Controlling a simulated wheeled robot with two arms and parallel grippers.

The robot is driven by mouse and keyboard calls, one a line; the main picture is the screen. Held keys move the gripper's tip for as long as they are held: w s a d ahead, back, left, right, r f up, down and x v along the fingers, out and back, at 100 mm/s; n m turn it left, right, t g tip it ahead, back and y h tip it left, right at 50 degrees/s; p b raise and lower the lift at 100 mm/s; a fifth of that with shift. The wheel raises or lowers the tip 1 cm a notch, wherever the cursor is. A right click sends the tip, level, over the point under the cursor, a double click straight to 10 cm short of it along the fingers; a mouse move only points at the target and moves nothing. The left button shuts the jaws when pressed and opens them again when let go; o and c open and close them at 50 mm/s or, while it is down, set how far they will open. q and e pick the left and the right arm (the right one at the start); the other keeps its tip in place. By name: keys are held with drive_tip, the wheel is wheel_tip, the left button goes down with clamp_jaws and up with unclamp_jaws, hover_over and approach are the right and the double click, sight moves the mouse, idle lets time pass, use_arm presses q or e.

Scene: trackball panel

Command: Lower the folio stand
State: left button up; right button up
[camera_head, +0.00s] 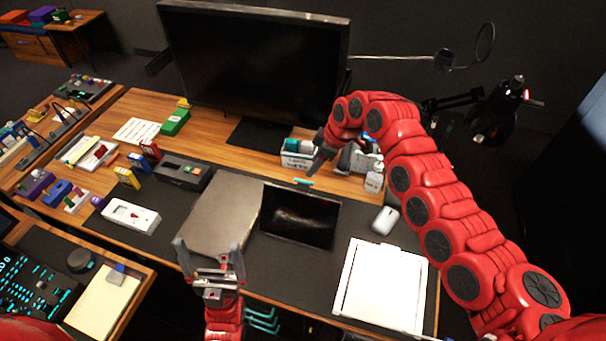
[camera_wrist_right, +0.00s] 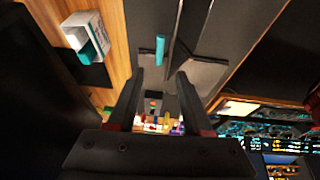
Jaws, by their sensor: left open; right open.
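A dark tablet-like panel (camera_head: 300,216), which looks like the folio, sits on the black desk mat, seemingly tilted up. A small teal tab (camera_head: 303,181) shows at its far edge. In the right wrist view the teal tab (camera_wrist_right: 160,48) lies ahead of the fingers, apart from them. My right gripper (camera_head: 317,158) is open and empty, just behind and above the panel's far edge. My left gripper (camera_head: 209,258) is open and empty at the near edge of a grey slab (camera_head: 222,210), left of the panel. The stand behind the panel is mostly hidden.
A large monitor (camera_head: 255,70) stands at the back. A labelled white box (camera_head: 297,161) and a bottle (camera_head: 374,180) are near my right arm. A white mouse (camera_head: 384,220) and white folder (camera_head: 380,285) lie right. A dark device (camera_head: 183,172) is left of the slab.

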sight(302, 180)
drive_tip(key=p+x, duration=0.2)
drive_tip(key=x, duration=0.6)
drive_tip(key=shift+w+a+f, duration=0.1)
drive_tip(key=shift+a+f, duration=0.05)
drive_tip(key=shift+f, duration=0.55)
clamp_jaws()
idle(0.7)
